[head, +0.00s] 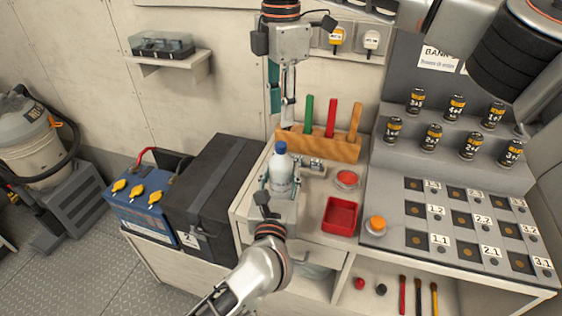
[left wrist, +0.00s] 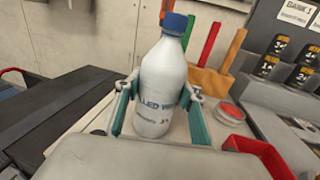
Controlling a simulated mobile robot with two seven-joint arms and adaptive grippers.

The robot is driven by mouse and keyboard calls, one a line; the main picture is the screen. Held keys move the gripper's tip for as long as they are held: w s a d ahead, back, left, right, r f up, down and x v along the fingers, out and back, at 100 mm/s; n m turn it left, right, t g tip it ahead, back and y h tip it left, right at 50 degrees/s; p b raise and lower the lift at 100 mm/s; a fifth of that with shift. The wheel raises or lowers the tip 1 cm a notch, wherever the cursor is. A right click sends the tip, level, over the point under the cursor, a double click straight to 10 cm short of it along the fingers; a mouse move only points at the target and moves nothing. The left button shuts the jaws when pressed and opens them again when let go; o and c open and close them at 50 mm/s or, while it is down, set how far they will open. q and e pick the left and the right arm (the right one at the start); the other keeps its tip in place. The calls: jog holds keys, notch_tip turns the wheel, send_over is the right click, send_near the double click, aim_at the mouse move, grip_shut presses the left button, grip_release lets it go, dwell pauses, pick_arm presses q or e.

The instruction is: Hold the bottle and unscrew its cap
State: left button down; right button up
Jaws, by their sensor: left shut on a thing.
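The white bottle (head: 280,176) stands upright on the bench, with its blue cap (head: 280,148) on its neck. The bottle (left wrist: 161,88) and cap (left wrist: 174,23) also show large in the left wrist view. My left gripper (head: 279,184) is shut on the bottle's body from the front, with a teal-padded finger on each side. My right gripper (head: 283,115) points down from above, over the back of the bench and higher than the cap. Its fingers stand apart with nothing between them, clear of the cap.
A wooden rack (head: 318,146) with green, red and orange handles stands just behind the bottle. A red tray (head: 341,215), a red-topped round item (head: 347,179) and an orange button (head: 377,224) lie to the right. A black battery box (head: 215,193) stands left.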

aim_at(281, 144)
jog(key=m, duration=1.3)
jog(key=shift+f, duration=4)
